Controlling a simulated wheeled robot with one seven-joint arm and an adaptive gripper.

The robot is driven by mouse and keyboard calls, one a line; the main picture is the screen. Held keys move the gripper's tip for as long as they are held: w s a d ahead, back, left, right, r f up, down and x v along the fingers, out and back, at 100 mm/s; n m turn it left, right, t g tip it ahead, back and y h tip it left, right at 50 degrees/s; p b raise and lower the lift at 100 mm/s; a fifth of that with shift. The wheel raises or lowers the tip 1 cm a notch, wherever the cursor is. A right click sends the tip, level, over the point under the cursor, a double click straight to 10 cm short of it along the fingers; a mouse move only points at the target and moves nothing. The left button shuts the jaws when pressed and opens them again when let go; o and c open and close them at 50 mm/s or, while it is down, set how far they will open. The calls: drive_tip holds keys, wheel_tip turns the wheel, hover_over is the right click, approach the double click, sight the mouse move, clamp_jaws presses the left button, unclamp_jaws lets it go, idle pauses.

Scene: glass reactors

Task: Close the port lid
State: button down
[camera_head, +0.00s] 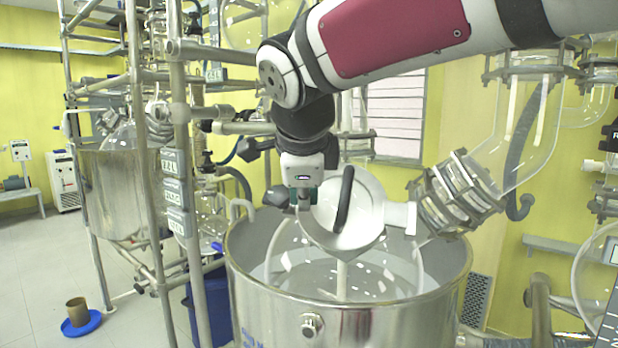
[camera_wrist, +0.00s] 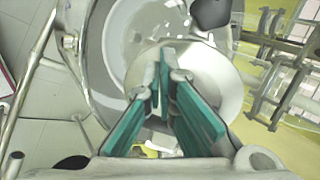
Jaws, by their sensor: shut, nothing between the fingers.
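The port lid (camera_head: 365,205) is a white round disc with a black bar handle (camera_head: 343,200). In the head view it stands steeply tilted above the steel vessel (camera_head: 330,318), its handled face toward the camera. A white bracket (camera_head: 400,216) joins its right side toward the glass pipework. My gripper (camera_head: 304,202) is at the lid's upper left edge; I cannot tell whether it touches. In the wrist view my gripper (camera_wrist: 165,62) has its green-padded fingers meeting at the tips, empty, in front of a pale round surface (camera_wrist: 222,88). The port opening cannot be made out.
A glass elbow pipe (camera_head: 520,125) with a clamped flange (camera_head: 455,195) stands close right of the lid. A metal frame (camera_head: 178,190) with pipes rises on the left. A blue bin (camera_head: 203,305) stands beside the vessel. The floor at far left is mostly clear.

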sight(303, 214)
drive_tip(key=shift+w+r+x, duration=0.1)
drive_tip(key=shift+w+x, duration=0.05)
drive_tip(key=shift+x, duration=0.8)
drive_tip(key=shift+w+r+x, duration=0.15)
drive_tip(key=shift+x, duration=0.8)
drive_tip(key=b+x, duration=0.2)
drive_tip(key=x, duration=0.1)
drive_tip(key=b+x, duration=0.1)
drive_tip(key=x, duration=0.1)
drive_tip(key=shift+w+a+r, duration=0.15)
drive_tip(key=shift+w, duration=0.4)
drive_tip(key=shift+s+r, duration=0.1)
